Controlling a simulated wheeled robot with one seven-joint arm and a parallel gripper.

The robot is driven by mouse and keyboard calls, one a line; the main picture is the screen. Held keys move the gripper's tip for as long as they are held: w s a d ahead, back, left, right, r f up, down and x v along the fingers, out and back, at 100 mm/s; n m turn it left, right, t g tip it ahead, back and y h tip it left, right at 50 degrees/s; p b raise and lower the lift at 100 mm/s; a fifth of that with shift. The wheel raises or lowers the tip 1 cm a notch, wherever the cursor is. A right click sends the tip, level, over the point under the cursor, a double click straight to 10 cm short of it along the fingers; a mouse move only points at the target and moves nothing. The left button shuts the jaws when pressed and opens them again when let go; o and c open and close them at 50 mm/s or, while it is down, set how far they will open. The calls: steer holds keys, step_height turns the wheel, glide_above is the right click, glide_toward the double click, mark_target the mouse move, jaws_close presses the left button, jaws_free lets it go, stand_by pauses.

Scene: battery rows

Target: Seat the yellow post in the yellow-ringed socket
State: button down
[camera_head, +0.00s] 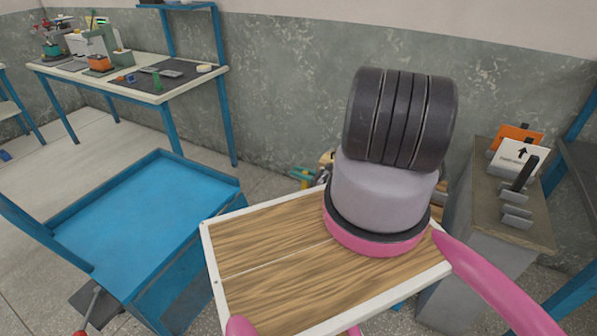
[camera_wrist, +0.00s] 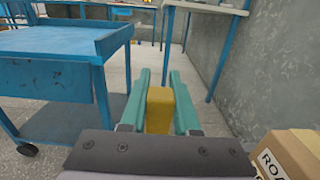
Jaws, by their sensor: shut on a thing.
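My gripper (camera_wrist: 159,80) shows in the wrist view with its two teal fingers closed on the yellow post (camera_wrist: 158,108). The post sits between the fingers and points forward, its lower end hidden by the dark gripper body. In the head view my arm's links cover much of the middle. Small teal and yellow shapes show behind the wooden board there, too small and covered to tell for sure. The yellow-ringed socket cannot be made out in either view.
A blue cart (camera_head: 135,215) stands left; it also shows in the wrist view (camera_wrist: 60,40). A workbench (camera_head: 130,80) with several items is at the back. A grey stand (camera_head: 480,235) is at right. A cardboard box (camera_wrist: 292,155) is close at the wrist view's lower right.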

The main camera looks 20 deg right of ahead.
steer(key=c, duration=0.6)
jaws_free()
steer(key=v, duration=1)
steer(key=shift+s+d, duration=0.25)
steer(key=shift+s, duration=0.1)
